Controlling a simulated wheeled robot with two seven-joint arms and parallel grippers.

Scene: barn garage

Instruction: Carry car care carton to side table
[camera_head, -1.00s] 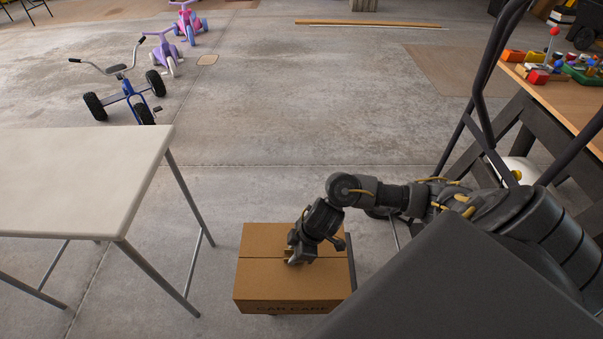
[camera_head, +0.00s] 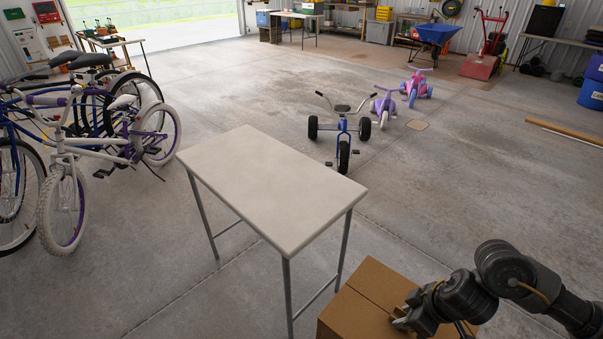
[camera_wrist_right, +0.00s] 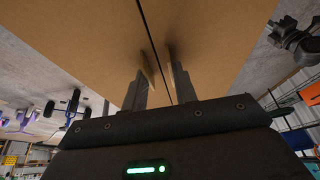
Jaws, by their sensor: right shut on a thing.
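The car care carton (camera_head: 362,306) is a brown cardboard box at the bottom right of the head view, cut off by the lower edge. My right gripper (camera_head: 402,322) is on its top, shut on it near the centre seam. In the right wrist view the two fingers (camera_wrist_right: 155,85) pinch the carton (camera_wrist_right: 90,40) beside its seam. The side table (camera_head: 270,185) is white-topped with thin grey legs, its top bare, to the left of the carton. The carton is beside the table's near right legs, apart from the tabletop. My left gripper is not in view.
Bicycles (camera_head: 75,160) stand at the left. A blue tricycle (camera_head: 342,130) is behind the table, with purple and pink ones (camera_head: 384,105) farther right. A wheelbarrow (camera_head: 436,35) is at the back.

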